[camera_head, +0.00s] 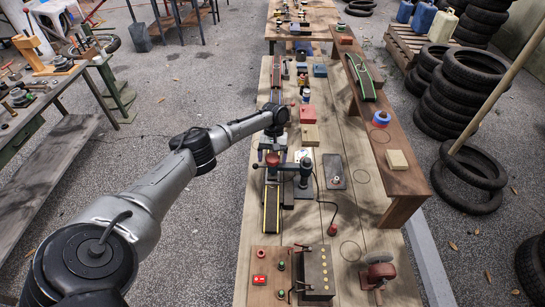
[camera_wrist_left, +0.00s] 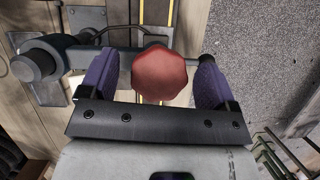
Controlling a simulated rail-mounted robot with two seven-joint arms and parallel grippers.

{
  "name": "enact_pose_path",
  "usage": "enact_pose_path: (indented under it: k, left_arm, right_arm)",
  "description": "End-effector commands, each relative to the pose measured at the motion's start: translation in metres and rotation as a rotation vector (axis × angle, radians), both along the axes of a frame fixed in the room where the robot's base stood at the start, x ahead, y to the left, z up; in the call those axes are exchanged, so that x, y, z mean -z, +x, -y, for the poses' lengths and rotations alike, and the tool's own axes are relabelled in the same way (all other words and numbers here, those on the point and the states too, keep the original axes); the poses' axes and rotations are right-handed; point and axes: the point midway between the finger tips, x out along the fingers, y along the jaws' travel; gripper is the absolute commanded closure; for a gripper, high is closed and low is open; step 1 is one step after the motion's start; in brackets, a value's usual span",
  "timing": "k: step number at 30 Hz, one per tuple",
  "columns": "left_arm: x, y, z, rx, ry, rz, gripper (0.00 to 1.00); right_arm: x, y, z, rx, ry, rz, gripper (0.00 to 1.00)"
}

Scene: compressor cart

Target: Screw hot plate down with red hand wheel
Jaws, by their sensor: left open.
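The red hand wheel (camera_wrist_left: 160,75) is a faceted knob seen from above in the left wrist view. It also shows in the head view (camera_head: 272,160), on the dark clamp frame (camera_head: 304,172) over the long black and yellow strip (camera_head: 272,212). My left gripper (camera_wrist_left: 157,66) is open, with one purple finger on each side of the wheel and a gap visible at both sides. In the head view, my left gripper (camera_head: 273,144) is just above the wheel. I cannot make out the hot plate; the clamp and gripper cover that spot. My right gripper is not in view.
On the wooden table (camera_head: 350,218), a dark flat plate (camera_head: 335,171) lies right of the clamp, near a cable with a red end (camera_head: 332,230). A control board (camera_head: 262,265) is at the near end. A raised side shelf (camera_head: 405,181) runs along the right.

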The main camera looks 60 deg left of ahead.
Motion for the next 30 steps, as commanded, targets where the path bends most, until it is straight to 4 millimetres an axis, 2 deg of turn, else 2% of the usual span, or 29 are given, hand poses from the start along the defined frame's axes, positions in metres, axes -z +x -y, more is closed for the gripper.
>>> enact_pose_path:
  k: [5, 21, 30]
  left_arm:
    - [0.0001, 0.0001, 0.0001, 0.000, 0.000, 0.000, 0.17]
    - [-0.0001, 0.0001, -0.0001, 0.000, 0.000, 0.000, 0.67]
    - [-0.0009, 0.0003, 0.0001, 0.056, 0.000, 0.000, 0.67]
  right_arm:
    - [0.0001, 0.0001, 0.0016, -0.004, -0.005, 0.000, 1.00]
    - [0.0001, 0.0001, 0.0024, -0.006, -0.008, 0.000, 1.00]
    - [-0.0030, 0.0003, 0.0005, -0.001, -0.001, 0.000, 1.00]
